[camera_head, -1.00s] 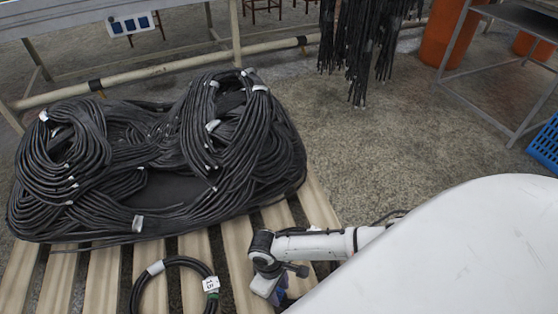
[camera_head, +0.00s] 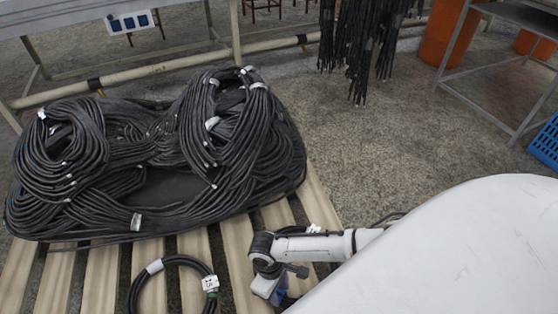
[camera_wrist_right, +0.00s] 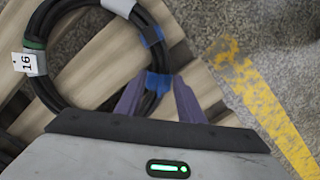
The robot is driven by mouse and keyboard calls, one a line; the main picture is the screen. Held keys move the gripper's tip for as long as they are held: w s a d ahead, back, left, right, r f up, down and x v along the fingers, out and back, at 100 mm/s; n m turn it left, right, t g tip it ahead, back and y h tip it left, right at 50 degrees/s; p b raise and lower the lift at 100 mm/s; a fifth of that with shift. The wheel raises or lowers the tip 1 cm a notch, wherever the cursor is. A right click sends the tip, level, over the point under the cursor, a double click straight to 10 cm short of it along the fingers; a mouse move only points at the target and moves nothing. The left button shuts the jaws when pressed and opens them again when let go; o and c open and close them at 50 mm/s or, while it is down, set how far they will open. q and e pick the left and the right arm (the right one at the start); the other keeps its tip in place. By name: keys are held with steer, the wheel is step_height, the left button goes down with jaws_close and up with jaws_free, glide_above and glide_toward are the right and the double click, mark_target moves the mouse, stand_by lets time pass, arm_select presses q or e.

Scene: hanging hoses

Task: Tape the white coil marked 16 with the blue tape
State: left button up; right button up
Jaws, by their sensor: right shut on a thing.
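The coil tagged 16 (camera_head: 185,261) is a ring of black hose lying on the pallet slats at the bottom of the head view. Its white tag (camera_head: 210,284) sits beside a green band. In the right wrist view the tag (camera_wrist_right: 26,64) reads 16. Two blue tape patches show there on the coil, one on its right side (camera_wrist_right: 150,35) and one between my fingers (camera_wrist_right: 158,82). My right gripper (camera_wrist_right: 157,98), with purple fingers, is shut on the coil at the lower patch. It also shows in the head view (camera_head: 269,288). My left gripper is out of view.
A large pile of black hoses (camera_head: 150,165) fills the pallet (camera_head: 235,245) behind the coil. Black hoses (camera_head: 360,45) hang at the back. A blue crate (camera_head: 545,145) stands at the right edge. The concrete floor between is clear.

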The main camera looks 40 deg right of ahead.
steer(key=shift+f, duration=0.25)
steer(key=shift+f, duration=0.1)
stand_by(0.3)
steer(key=shift+f+b, duration=0.8)
steer(key=shift+b, duration=0.05)
steer(key=o, duration=1.2)
steer(key=shift+c, duration=0.2)
